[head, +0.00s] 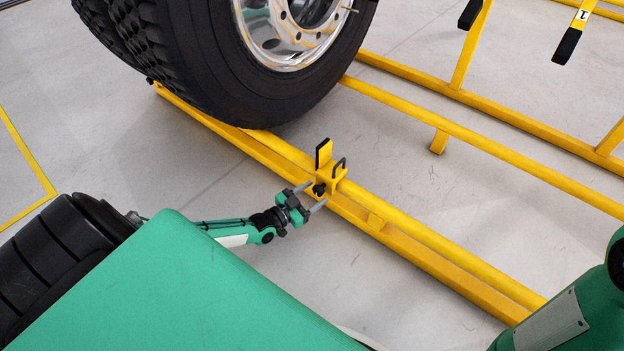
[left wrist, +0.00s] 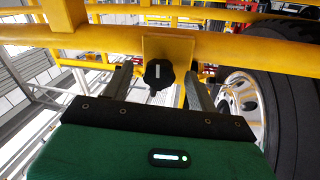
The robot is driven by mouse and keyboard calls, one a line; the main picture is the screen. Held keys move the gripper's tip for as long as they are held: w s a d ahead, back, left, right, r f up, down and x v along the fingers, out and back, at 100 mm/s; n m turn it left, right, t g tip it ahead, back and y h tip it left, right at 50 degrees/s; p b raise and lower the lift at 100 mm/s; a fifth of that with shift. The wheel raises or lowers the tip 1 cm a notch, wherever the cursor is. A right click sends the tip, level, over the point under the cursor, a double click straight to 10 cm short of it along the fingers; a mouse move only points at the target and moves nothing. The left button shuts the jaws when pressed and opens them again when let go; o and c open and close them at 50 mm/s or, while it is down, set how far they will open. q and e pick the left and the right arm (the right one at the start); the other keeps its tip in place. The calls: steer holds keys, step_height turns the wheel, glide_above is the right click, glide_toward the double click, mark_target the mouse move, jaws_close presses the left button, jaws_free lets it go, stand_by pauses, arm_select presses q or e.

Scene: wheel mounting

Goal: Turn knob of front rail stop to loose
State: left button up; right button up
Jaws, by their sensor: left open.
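The front rail stop (head: 328,176) is a yellow block with an upright black-edged plate, sitting on the yellow front rail (head: 400,228). Its black knob (head: 319,189) faces my left arm; in the left wrist view the lobed knob (left wrist: 159,74) with a white mark shows in front of the yellow bracket (left wrist: 165,48). My left gripper (head: 317,195) is open at the knob, with one finger on each side. In the left wrist view the fingers (left wrist: 158,88) stand apart from the knob with gaps on both sides. My right gripper is not in view.
A large truck wheel (head: 270,105) with a chrome rim stands on the rails behind and left of the stop. More yellow rails (head: 490,137) and posts lie at the right. The grey floor in front of the rail is clear.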

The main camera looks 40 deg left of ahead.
arm_select(q)
steer(key=c, duration=1)
